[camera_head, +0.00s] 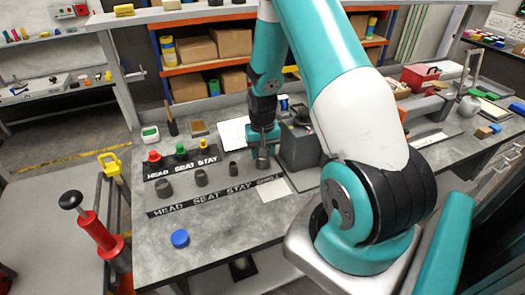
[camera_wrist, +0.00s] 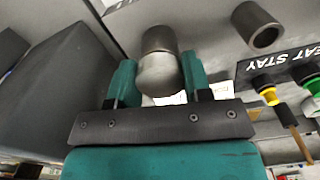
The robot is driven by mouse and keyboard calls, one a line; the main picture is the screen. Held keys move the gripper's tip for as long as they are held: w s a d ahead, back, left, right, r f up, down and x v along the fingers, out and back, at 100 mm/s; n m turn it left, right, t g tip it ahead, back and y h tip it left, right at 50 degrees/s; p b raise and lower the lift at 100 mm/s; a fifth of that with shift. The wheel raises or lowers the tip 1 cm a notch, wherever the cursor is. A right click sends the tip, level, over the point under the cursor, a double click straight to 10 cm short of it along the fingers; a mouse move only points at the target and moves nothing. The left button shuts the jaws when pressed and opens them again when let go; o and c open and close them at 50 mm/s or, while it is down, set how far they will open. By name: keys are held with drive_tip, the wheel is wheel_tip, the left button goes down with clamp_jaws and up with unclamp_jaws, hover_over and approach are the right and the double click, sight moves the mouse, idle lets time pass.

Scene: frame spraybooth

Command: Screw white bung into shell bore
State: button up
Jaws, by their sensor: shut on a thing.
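My gripper (camera_head: 263,136) points down over the bench's rear middle. In the wrist view, its two teal fingers (camera_wrist: 158,82) are shut on a pale grey, round-ended piece, which I take to be the white bung (camera_wrist: 158,76). A darker grey cylinder, the shell (camera_wrist: 158,39), lines up directly beyond it. In the head view, the shell (camera_head: 262,161) stands upright below the gripper, near the right end of the lower label strip. The bung and shell overlap in the wrist view; I cannot tell how far the bung is in the bore, which is hidden.
Several grey hollow shells stand left of my gripper, the nearest being a small one (camera_head: 233,169). Red (camera_head: 154,156), green and yellow bungs stand behind them. A dark grey block (camera_head: 300,147) is close on the right. A blue cap (camera_head: 180,238) lies at the front.

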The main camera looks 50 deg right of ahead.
drive_tip(key=m, duration=0.4)
drive_tip(key=shift+m, duration=2.3)
drive_tip(key=m, duration=0.4)
drive_tip(key=shift+w+m, duration=0.1)
drive_tip(key=shift+m, duration=0.2)
